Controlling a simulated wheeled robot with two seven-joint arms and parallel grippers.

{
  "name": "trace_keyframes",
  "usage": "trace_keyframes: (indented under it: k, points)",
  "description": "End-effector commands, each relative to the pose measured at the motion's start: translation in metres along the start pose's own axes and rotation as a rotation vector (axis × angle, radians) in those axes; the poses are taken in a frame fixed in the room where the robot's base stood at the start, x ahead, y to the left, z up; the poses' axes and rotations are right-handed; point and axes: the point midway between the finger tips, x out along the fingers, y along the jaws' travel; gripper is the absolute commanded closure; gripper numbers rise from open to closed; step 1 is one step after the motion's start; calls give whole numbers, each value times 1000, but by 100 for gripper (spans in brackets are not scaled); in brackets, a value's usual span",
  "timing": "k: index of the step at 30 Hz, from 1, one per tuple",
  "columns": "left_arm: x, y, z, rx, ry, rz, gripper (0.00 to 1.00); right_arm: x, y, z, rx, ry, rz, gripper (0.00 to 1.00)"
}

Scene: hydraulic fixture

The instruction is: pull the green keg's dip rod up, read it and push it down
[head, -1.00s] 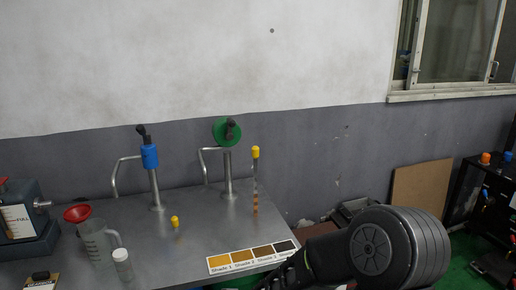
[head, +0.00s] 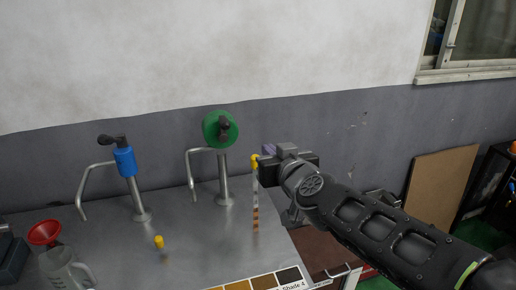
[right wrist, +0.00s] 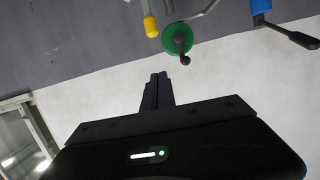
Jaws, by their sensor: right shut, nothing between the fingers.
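The green keg's dip rod (head: 256,205) stands raised and upright from the bench, right of the green-topped pump (head: 220,130). It has a yellow knob (head: 254,161) and brown-orange bands low on its pale stem. My right gripper (head: 265,154) is shut and empty, close to the knob's right side in the head view. In the right wrist view the shut fingers (right wrist: 158,78) point toward the yellow knob (right wrist: 151,27), with a gap in the picture; I cannot tell whether they touch. My left gripper is not in view.
A blue-topped pump (head: 124,162) and a low yellow knob (head: 158,242) are to the left. A red funnel (head: 45,232) sits over a clear jug (head: 66,268). A shade card (head: 262,283) lies at the bench's front. The bench between is clear.

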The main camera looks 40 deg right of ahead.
Motion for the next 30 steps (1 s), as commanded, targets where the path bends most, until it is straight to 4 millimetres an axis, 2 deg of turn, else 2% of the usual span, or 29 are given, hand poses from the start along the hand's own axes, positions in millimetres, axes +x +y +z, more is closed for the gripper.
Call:
trace_keyframes:
  k: [17, 23, 30]
  points:
    - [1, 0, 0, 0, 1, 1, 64, 6, 0, 1, -32, -3, -3, 100]
    - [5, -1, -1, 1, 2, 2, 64, 29, -2, 3, -33, -4, -5, 100]
    - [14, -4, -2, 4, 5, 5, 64, 76, -2, 4, -33, -4, -5, 100]
